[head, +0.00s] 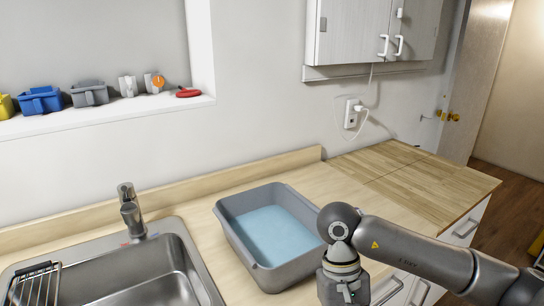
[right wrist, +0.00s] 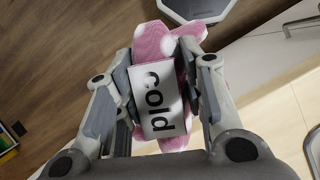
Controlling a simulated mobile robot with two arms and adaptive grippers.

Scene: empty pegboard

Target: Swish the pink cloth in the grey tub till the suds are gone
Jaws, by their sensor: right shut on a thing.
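The grey tub (head: 238,250) stands on the counter right of the sink, with light blue water (head: 270,232) in it. No suds stand out on the water in the head view. In the right wrist view my right gripper (right wrist: 166,62) is shut on the pink cloth (right wrist: 150,40), which shows white patches. A white piece with the word "cold" (right wrist: 158,100) sits between the fingers in front of the cloth; how it is joined to the cloth is unclear. Floor shows behind the cloth. In the head view the right wrist is in front of the tub's right side, its fingers out of frame.
The metal sink (head: 120,290) with a faucet (head: 131,212) and a black rack (head: 35,285) is left of the tub. The wooden counter (head: 420,185) at right is clear. A sill (head: 110,118) holds several small containers. A cabinet (head: 350,30) hangs above.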

